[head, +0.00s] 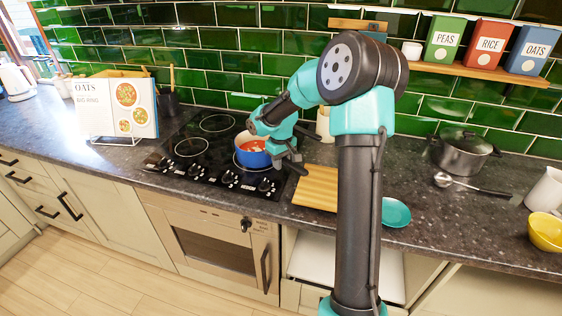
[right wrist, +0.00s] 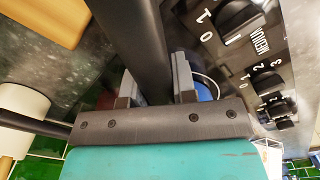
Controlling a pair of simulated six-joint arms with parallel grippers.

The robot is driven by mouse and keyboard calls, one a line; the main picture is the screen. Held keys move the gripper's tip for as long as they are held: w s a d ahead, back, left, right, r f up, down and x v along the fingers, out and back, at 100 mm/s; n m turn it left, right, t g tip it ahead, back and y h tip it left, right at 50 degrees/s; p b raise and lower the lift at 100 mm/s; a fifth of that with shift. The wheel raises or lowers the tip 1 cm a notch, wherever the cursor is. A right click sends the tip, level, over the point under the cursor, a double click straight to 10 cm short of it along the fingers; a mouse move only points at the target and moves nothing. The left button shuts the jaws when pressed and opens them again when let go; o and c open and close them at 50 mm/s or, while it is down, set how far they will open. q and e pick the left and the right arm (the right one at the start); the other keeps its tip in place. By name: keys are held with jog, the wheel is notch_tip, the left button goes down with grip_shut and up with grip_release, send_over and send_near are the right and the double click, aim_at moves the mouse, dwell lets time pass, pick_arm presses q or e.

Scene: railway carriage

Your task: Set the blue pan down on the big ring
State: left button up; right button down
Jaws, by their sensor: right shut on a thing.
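The blue pan (head: 252,158), with red-orange contents, is over the right part of the black hob (head: 165,160) in the head view. I cannot tell whether its base touches the glass. Pale ring outlines show at the back (head: 217,122) and left front (head: 191,147); any ring under the pan is hidden. My right gripper (head: 287,155) is at the pan's right side, shut on its dark handle. In the right wrist view, the handle (right wrist: 135,45) runs between the two fingers (right wrist: 155,90), and a bit of the blue pan (right wrist: 204,92) shows beside them. My left gripper is not in view.
Control knobs (head: 248,185) line the hob's front edge. A wooden board (head: 317,188) lies right of the hob, with a teal plate (head: 396,212) beyond my arm. A grey pot (head: 462,155) and spoon (head: 445,181) are further right. A cookbook (head: 120,108) stands left of the hob.

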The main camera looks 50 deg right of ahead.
jog(key=c, duration=0.8)
grip_release()
jog(key=shift+c, duration=0.2)
jog(key=shift+c, duration=0.4)
jog(key=c, duration=0.3)
jog(key=shift+r, duration=0.2)
jog(key=shift+r, duration=2.3)
jog(key=shift+r, duration=0.1)
jog(key=shift+r, duration=2.4)
